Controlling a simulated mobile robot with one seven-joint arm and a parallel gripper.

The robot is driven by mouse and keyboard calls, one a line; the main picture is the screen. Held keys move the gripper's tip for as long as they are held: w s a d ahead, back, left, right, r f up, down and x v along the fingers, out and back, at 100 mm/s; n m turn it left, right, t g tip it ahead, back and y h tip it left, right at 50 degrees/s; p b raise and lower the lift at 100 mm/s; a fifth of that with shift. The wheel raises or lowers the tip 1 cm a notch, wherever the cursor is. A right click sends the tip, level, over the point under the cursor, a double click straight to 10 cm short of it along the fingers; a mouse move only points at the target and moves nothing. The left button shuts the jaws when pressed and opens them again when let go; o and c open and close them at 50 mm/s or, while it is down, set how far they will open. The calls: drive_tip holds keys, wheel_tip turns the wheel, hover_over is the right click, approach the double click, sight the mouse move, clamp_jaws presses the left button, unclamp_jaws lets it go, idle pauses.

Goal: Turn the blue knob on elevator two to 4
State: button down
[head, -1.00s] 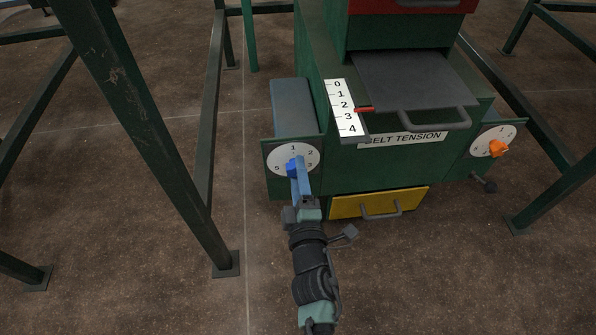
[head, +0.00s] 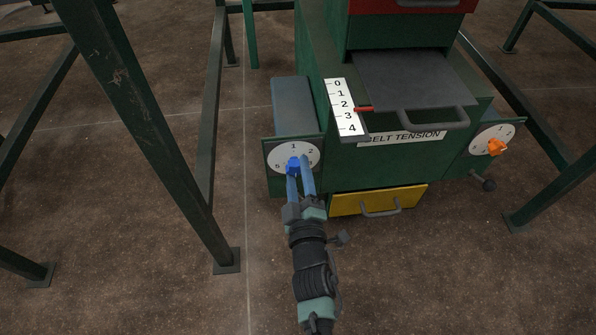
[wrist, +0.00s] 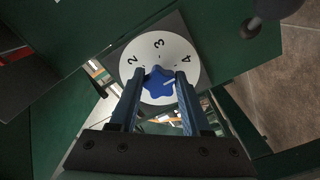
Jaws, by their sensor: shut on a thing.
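The blue knob (head: 292,167) sits on a white numbered dial (head: 281,155) at the left side of the green machine. The dial (wrist: 185,55) shows 2, 3 and 4 there. My gripper (head: 300,168) reaches the knob from the front. In the wrist view its two fingers (wrist: 158,95) stand on either side of the knob, shut on it. The lower part of the dial is hidden behind the fingers.
An orange knob (head: 497,147) sits on another dial at the machine's right. A sliding tray with a handle (head: 434,119) juts out above the belt tension label (head: 402,138). A yellow drawer (head: 379,201) is below. A green post (head: 150,130) stands left of my arm.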

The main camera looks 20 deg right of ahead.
drive_tip(key=shift+c, duration=1.8)
unclamp_jaws()
drive_tip(key=p+v, duration=0.4)
drive_tip(key=v, duration=0.9)
